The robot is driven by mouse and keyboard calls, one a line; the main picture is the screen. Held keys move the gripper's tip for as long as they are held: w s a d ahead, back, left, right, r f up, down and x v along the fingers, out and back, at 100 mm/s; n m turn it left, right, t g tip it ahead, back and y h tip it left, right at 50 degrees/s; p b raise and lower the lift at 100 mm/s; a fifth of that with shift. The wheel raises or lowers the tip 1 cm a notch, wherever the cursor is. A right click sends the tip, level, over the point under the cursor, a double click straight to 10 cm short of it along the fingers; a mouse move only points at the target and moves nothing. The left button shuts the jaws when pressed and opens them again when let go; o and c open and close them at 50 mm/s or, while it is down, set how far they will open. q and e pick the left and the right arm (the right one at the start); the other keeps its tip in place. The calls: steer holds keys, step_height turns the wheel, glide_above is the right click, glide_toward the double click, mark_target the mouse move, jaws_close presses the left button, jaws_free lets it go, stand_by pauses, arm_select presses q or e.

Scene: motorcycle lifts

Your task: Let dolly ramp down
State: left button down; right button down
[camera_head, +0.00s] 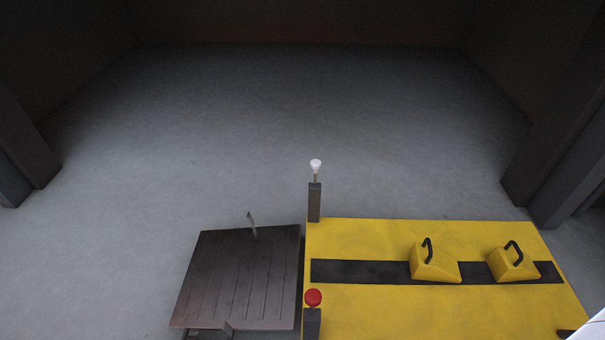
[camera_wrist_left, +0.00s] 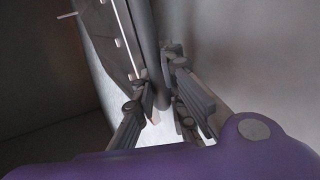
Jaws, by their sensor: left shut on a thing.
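A dark slatted ramp plate (camera_head: 240,280) lies against the left end of a yellow platform (camera_head: 365,310) in the head view. A thin metal piece (camera_head: 251,222) stands up at its far edge, and another metal piece (camera_head: 225,328) shows at its near edge. Neither of my grippers shows in the head view. In the left wrist view my left gripper (camera_wrist_left: 161,98) is shut on a grey bar (camera_wrist_left: 149,45). The bar runs beside a dark panel (camera_wrist_left: 103,38) with pale pins; I cannot tell whether it belongs to the ramp. My right gripper is out of view.
Two yellow wedge blocks with black handles, one left (camera_head: 432,268) and one right (camera_head: 513,265), sit on the platform's black strip (camera_head: 370,271). A red-topped post (camera_head: 312,322) and a white-topped post (camera_head: 315,203) stand at its left end. Bare grey floor (camera_head: 280,110) lies beyond.

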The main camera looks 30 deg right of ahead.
arm_select(q)
steer(key=c, duration=2)
jaws_free()
steer(key=shift+d, duration=0.1)
steer(key=shift+c, duration=0.2)
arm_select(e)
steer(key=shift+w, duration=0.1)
arm_select(q)
steer(key=shift+r, duration=0.15)
steer(key=v, duration=1.2)
steer(key=shift+s, duration=0.2)
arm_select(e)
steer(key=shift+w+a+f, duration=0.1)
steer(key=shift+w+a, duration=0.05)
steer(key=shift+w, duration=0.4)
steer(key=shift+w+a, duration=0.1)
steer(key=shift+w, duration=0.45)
arm_select(q)
steer(key=shift+f, duration=0.2)
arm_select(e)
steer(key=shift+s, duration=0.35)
